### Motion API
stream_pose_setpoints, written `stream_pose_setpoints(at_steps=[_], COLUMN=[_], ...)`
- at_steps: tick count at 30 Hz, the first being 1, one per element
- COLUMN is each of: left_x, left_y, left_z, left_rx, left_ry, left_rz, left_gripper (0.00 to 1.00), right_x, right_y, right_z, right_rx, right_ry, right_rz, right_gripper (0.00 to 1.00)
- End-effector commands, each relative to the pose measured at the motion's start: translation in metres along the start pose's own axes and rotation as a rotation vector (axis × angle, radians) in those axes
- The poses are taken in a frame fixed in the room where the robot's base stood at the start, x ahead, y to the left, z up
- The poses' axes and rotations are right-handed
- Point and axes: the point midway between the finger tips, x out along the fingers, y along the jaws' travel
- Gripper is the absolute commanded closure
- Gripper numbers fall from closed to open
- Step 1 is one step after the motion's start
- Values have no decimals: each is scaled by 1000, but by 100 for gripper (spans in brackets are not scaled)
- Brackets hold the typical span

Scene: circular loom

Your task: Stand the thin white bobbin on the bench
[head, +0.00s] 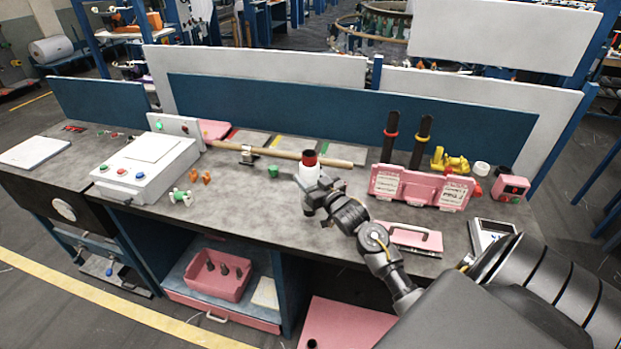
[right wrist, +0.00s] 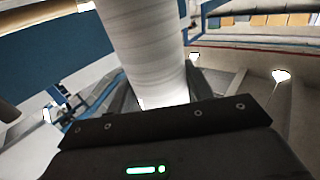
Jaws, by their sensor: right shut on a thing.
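The thin white bobbin (head: 309,175) with a dark red top is upright, or nearly so, over the middle of the grey bench (head: 245,215). My right gripper (head: 312,192) is shut on its lower part. In the right wrist view the bobbin (right wrist: 150,45) rises as a pale wound column between the dark fingers. The bobbin's lower end is hidden by the gripper, so I cannot tell whether it touches the bench. My left gripper is not in view.
A white control box (head: 145,165) is at left. A pink holder (head: 420,187) and dark spindles (head: 390,137) are at right. Bench in front-left of the bobbin is clear.

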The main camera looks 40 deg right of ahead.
Motion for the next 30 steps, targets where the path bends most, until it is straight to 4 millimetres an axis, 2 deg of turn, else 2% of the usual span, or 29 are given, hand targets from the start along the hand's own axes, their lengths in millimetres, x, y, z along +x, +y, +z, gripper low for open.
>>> stream_pose_setpoints(at_steps=[1, 5, 19, 30], left_x=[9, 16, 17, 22], left_y=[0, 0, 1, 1], left_z=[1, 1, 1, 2], left_rx=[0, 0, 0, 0], left_ry=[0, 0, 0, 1], left_rz=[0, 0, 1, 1], left_gripper=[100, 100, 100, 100], right_x=[0, -1, -1, -1], right_y=[0, 1, 1, 1], right_z=[9, 15, 16, 25], right_rx=[0, -1, -1, -1], right_ry=[2, 2, 1, 1], right_rz=[1, 3, 3, 3], right_gripper=[100, 100, 100, 100])
